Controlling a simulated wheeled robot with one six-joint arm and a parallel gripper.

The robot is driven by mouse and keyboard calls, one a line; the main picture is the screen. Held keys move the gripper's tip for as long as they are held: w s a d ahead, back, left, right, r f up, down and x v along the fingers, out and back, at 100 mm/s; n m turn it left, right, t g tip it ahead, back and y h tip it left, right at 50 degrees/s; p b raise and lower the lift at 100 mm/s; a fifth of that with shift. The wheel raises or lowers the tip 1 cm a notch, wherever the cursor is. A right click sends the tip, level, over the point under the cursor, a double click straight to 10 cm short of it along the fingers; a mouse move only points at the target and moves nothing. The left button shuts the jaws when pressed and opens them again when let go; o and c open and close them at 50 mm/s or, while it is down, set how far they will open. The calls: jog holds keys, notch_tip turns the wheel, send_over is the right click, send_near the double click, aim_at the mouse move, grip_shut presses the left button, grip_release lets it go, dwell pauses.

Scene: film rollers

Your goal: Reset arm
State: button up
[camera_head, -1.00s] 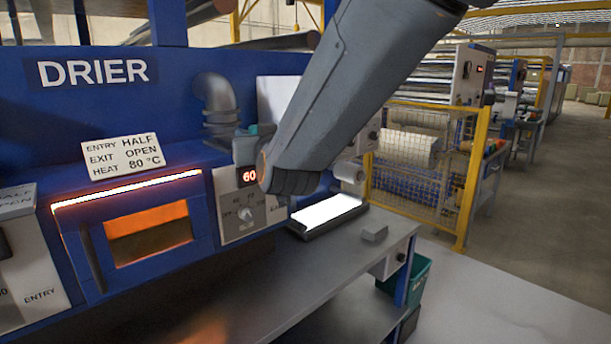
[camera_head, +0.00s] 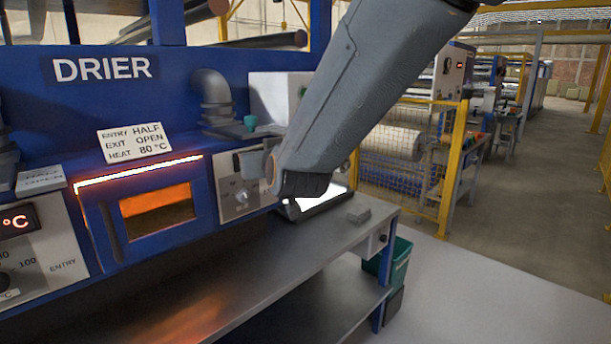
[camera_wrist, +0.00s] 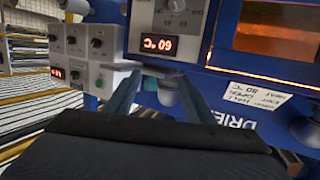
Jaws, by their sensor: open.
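My gripper (camera_wrist: 160,92) shows in the wrist view as two dark bluish fingers spread apart, with no object visible held between them. The wrist view is upside down and faces the blue drier (camera_wrist: 225,60), with its temperature display (camera_wrist: 160,44) and knob. In the head view my arm reaches down from the top, in front of the drier's right part. It hides part of the machine there, and the gripper is mostly hidden behind the arm link. The drier (camera_head: 60,110) has a glowing orange window (camera_head: 158,212).
A card (camera_head: 134,144) reads entry half, exit open, heat 80 °C. A grey bench (camera_head: 300,250) runs below the drier. A green bin (camera_head: 397,262) stands below. A yellow-framed mesh fence (camera_head: 405,195) stands behind.

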jog(key=s+d+f+m+g+h, duration=0.1)
jog(key=s+d+f+g+h, duration=0.1)
jog(key=s+d+f+g, duration=0.65)
jog(key=s+d+f+m+g+h, duration=0.1)
jog(key=s+d+f+m+h, duration=0.15)
jog(key=s+d+f, duration=0.75)
jog(key=s+d+f+g, duration=0.2)
jog(key=s+d+f, duration=0.1)
jog(key=d, duration=0.2)
jog(key=s+d+f+g+h, duration=0.1)
jog(key=s+d+f+g, duration=0.1)
jog(key=s+d+f, duration=0.2)
jog(key=shift+d+m, duration=0.35)
jog(key=shift+d, duration=0.55)
jog(key=shift+c, duration=0.4)
